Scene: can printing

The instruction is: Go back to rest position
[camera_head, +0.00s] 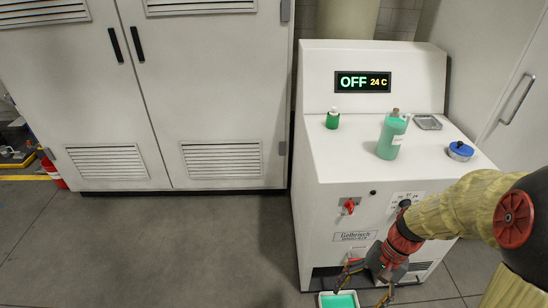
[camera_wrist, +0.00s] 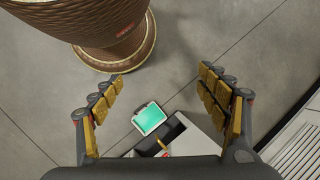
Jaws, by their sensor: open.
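My gripper (camera_head: 368,284) hangs low in front of the white machine (camera_head: 328,170), below its front controls, with the fingers pointing down. In the wrist view my gripper (camera_wrist: 162,88) has its two yellow-padded fingers spread wide, with nothing between them. A small white-rimmed tray with green contents (camera_head: 338,300) is at the bottom edge of the head view, just below the fingers. In the wrist view the tray (camera_wrist: 150,118) shows beyond the fingers, apart from them. My arm comes in from the right and covers part of the machine's front.
A red handle (camera_head: 349,205) juts from the front. Floor is clear at left, before cabinets (camera_head: 200,90).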

